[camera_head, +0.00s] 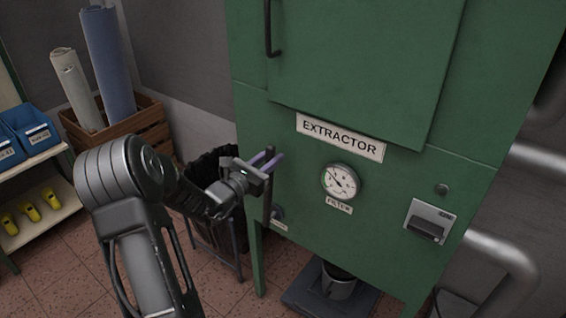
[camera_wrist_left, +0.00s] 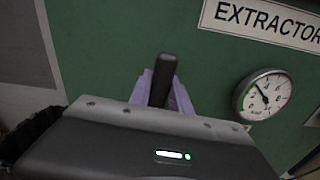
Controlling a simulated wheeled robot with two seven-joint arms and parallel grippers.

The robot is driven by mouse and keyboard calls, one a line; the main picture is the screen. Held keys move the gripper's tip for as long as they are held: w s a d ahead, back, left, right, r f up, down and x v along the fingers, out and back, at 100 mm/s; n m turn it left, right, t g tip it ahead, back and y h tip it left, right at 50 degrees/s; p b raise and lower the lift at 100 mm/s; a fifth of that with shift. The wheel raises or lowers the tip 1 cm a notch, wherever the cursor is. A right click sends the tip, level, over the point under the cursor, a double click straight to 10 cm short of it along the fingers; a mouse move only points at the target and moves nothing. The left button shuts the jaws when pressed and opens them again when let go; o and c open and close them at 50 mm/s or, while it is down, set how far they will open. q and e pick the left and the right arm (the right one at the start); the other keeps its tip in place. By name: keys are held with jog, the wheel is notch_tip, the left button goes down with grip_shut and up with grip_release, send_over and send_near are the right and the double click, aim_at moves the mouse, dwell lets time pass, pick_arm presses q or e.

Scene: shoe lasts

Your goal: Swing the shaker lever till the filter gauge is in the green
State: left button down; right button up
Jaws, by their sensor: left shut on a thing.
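The green extractor cabinet (camera_head: 470,80) fills the right half of the head view. The dark shaker lever (camera_head: 267,200) stands nearly upright at the cabinet's left edge, and its grip end (camera_wrist_left: 163,82) shows in the wrist view. My left gripper (camera_head: 268,162) is shut on the lever near its top, with purple fingers on both sides. The filter gauge (camera_head: 341,182) is a round white dial right of the gripper. In the wrist view, the gauge (camera_wrist_left: 264,95) needle points to the upper left; a green band seems to lie at the dial's left edge, with the needle apparently outside it.
A dark bin (camera_head: 215,240) in a frame stands behind my left arm. A wooden crate (camera_head: 145,120) with rolled sheets is at the back left. A shelf with blue boxes (camera_head: 30,130) is at far left.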

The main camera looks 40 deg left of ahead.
pick_arm(q)
jog(key=a+n, duration=0.1)
jog(key=a, duration=0.2)
jog(key=a+f+n, duration=0.1)
jog(key=a+n, duration=0.1)
jog(key=a, duration=0.2)
jog(key=a+n, duration=0.1)
jog(key=a, duration=0.3)
jog(key=shift+s+f+n, duration=0.15)
jog(key=shift+n, duration=0.15)
jog(key=shift+a, duration=0.15)
jog(key=c, duration=1.6)
grip_release()
jog(key=shift+a, duration=0.1)
jog(key=o, duration=0.3)
jog(key=shift+a, duration=0.1)
jog(key=shift+o, duration=0.5)
